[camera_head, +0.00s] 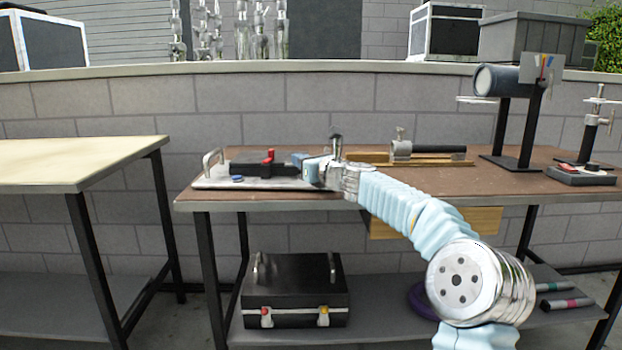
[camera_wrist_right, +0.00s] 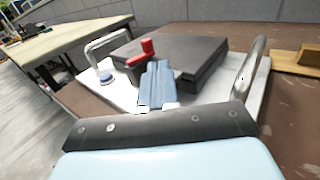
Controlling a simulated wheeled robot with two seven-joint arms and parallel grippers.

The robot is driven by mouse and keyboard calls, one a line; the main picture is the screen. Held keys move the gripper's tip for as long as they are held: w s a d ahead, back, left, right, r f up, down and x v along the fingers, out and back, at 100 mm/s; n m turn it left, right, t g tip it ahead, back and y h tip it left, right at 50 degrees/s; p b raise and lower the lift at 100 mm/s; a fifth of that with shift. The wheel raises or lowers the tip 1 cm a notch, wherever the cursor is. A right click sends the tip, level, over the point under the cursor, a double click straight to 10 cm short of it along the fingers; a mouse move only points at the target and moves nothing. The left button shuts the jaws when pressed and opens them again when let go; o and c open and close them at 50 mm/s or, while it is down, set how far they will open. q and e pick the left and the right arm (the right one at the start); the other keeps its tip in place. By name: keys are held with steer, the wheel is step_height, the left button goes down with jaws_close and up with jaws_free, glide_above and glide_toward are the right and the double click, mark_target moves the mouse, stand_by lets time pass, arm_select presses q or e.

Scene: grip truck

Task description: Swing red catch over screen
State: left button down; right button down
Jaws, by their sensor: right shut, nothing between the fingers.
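The red catch (camera_head: 268,156) stands upright on the near side of a flat black block, likely the screen (camera_head: 245,168), on a white tray (camera_head: 213,182). In the right wrist view the red catch (camera_wrist_right: 148,48) rises at the near left edge of the dark screen (camera_wrist_right: 190,60). My right gripper (camera_head: 299,159) comes in from the right, over the tray. Its blue-grey fingers (camera_wrist_right: 156,66) are shut and empty, with their tips close to the catch; I cannot tell whether they touch it. My left gripper is not in view.
The tray has metal handles, one at its left end (camera_head: 211,160). A blue round piece (camera_head: 238,179) lies at its front. The brown workbench (camera_head: 480,183) also carries a wooden rail (camera_head: 440,162) and a stand with a cylinder (camera_head: 497,80). A black case (camera_head: 295,285) sits below.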

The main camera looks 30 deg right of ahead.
steer(key=s+b, duration=0.1)
steer(key=s, duration=0.4)
steer(key=shift+s+d, duration=0.15)
stand_by(0.3)
